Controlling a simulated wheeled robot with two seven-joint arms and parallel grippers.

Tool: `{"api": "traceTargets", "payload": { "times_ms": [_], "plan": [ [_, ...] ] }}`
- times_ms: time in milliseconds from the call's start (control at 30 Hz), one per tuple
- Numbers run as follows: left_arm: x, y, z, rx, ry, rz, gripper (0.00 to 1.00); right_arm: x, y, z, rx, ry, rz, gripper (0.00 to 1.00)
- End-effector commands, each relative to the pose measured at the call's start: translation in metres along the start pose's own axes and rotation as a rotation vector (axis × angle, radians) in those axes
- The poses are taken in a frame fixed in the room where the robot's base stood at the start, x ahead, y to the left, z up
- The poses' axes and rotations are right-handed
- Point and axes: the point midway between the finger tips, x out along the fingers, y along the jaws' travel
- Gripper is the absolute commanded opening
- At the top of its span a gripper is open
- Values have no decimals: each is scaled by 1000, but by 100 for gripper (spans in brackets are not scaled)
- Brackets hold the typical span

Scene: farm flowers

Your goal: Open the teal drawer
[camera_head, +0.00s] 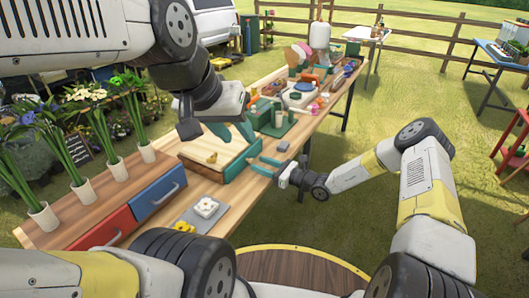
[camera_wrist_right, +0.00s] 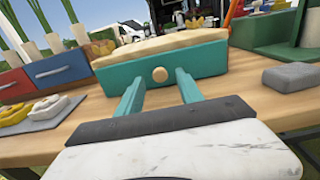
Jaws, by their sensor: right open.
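The teal drawer front (camera_head: 238,164) is set in a light wooden box on the table, beside a blue and a red drawer unit. In the right wrist view the teal front (camera_wrist_right: 208,63) faces me with a round wooden knob (camera_wrist_right: 160,75). It looks closed. My right gripper (camera_head: 256,164) is open, its teal fingers pointing at the drawer. In the right wrist view its fingertips (camera_wrist_right: 159,78) are on either side of the knob, not closed on it; contact is unclear. My left gripper (camera_head: 234,129) hovers above the box, fingers apart and seemingly empty.
The blue drawer (camera_head: 158,192) and red drawer (camera_head: 106,228) are at the left, with flower vases (camera_head: 88,192) behind. A grey tray (camera_head: 203,213) with a white and a yellow item lies in front. A green box (camera_head: 272,116) and a grey block (camera_wrist_right: 291,76) are to the right.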

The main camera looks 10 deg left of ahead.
Motion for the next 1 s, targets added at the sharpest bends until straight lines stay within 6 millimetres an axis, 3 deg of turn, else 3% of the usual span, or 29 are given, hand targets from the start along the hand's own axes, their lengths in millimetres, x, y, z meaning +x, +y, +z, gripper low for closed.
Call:
{"api": "traceTargets", "payload": {
  "times_ms": [200, 500, 733, 1000],
  "plan": [
    [0, 0, 0, 0, 0, 0, 36, 22, 0, -1, -1, 2, 1, 44],
    [0, 0, 0, 0, 0, 0, 36, 24, 0, 0, -1, 1, 0, 44],
    [0, 0, 0, 0, 0, 0, 36, 24, 0, 0, -1, 2, 0, 0],
    [0, 0, 0, 0, 0, 0, 36, 24, 0, 0, -1, 2, 0, 0]
  ]
}}
